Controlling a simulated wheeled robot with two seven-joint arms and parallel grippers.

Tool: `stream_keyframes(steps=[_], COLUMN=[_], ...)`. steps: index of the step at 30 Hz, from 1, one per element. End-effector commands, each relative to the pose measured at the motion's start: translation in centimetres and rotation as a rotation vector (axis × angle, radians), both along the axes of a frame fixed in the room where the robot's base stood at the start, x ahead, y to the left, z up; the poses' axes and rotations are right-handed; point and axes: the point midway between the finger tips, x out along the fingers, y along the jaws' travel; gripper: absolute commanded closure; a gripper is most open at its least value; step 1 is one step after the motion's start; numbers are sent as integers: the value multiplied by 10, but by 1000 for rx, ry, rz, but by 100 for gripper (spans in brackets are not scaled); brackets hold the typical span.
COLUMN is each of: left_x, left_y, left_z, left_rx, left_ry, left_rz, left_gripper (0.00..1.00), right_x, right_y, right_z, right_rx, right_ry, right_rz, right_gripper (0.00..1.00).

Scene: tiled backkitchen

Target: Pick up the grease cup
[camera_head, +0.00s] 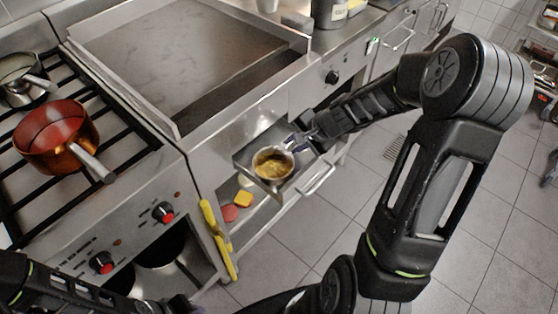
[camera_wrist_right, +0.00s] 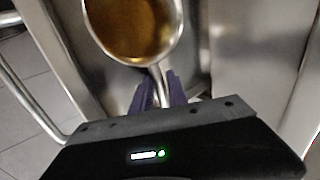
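The grease cup (camera_head: 273,165) is a small round metal cup with yellow-brown grease inside, in the pulled-out drawer (camera_head: 249,160) below the griddle. In the right wrist view the cup (camera_wrist_right: 133,30) is large at the top, with its handle pointing toward my gripper. My right gripper (camera_head: 292,143) is at the handle. In the wrist view the purple fingers of this gripper (camera_wrist_right: 160,90) lie close against both sides of the handle, with no clear gap. Whether the cup touches the drawer floor is hard to tell. My left gripper (camera_head: 182,305) shows only partly at the bottom edge; its fingers are not clear.
The griddle (camera_head: 190,50) is above the drawer. A copper pot (camera_head: 57,137) and a steel pot (camera_head: 22,78) stand on the stove at left. A shelf below holds colored items (camera_head: 242,200).

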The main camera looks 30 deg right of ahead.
Motion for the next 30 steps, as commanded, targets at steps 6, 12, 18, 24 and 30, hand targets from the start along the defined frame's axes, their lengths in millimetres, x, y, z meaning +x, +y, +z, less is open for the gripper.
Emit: stream_keyframes(steps=[6,12,18,24,30], left_x=[0,0,0,0,0], left_y=[0,0,0,0,0], left_z=[0,0,0,0,0], left_rx=[0,0,0,0,0], left_ry=[0,0,0,0,0], left_rz=[0,0,0,0,0], left_gripper=[82,82,82,82,82], right_x=[0,0,0,0,0], right_y=[0,0,0,0,0], right_z=[0,0,0,0,0], right_rx=[0,0,0,1,1], right_ry=[0,0,0,0,0], right_rz=[0,0,0,1,1], right_gripper=[82,98,100,100,100])
